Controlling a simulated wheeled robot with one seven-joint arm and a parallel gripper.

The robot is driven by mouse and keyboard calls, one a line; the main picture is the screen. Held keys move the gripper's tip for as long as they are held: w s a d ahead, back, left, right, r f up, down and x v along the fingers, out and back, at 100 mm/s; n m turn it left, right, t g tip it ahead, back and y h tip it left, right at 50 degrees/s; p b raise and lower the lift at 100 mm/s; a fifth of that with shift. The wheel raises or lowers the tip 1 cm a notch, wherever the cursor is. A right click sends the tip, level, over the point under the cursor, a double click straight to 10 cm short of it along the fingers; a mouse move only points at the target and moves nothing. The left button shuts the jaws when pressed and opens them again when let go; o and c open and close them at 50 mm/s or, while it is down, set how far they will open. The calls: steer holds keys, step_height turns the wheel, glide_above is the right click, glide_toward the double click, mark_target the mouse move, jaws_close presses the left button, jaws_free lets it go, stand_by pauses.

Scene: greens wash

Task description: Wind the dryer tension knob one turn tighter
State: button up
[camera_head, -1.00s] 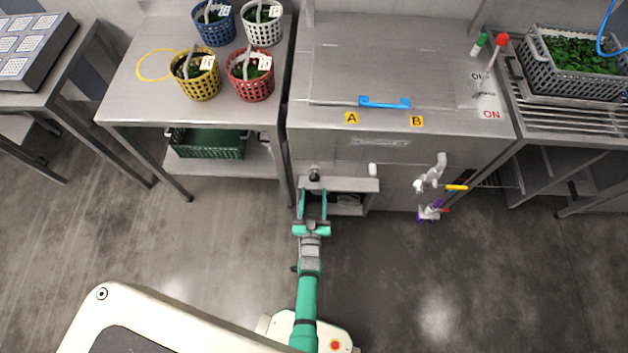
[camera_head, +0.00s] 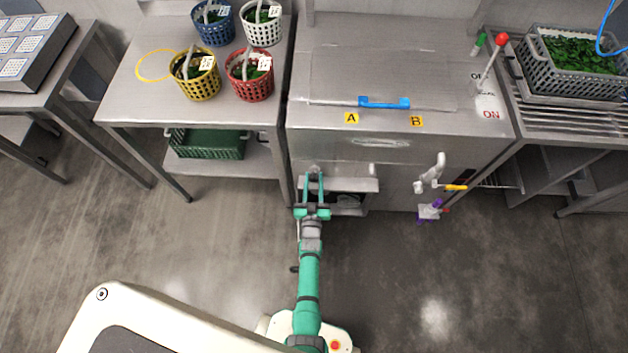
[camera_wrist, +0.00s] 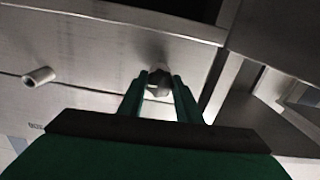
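The knob (camera_wrist: 158,80), small and rounded with light and dark parts, stands out from the front of the steel machine (camera_head: 400,146). In the wrist view it sits between my gripper's fingertips (camera_wrist: 160,84), with a finger against each side. In the head view my gripper (camera_head: 314,180) reaches the machine's lower left front, and its narrowed fingers straddle the knob (camera_head: 314,170), which is partly hidden. The knob's turn position is too small to read.
A pale peg (camera_wrist: 39,77) sticks out beside the knob. An open drawer-like shelf (camera_head: 345,186) lies just below. A white crank (camera_head: 432,172) with a yellow handle is further right. A table with baskets (camera_head: 250,75) stands left; the floor in front is clear.

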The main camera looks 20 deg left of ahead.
steer(key=shift+m, duration=2.4)
steer(key=o, duration=1)
steer(key=shift+o, duration=0.2)
steer(key=v, duration=1)
steer(key=shift+s, duration=0.4)
steer(key=shift+d, duration=0.1)
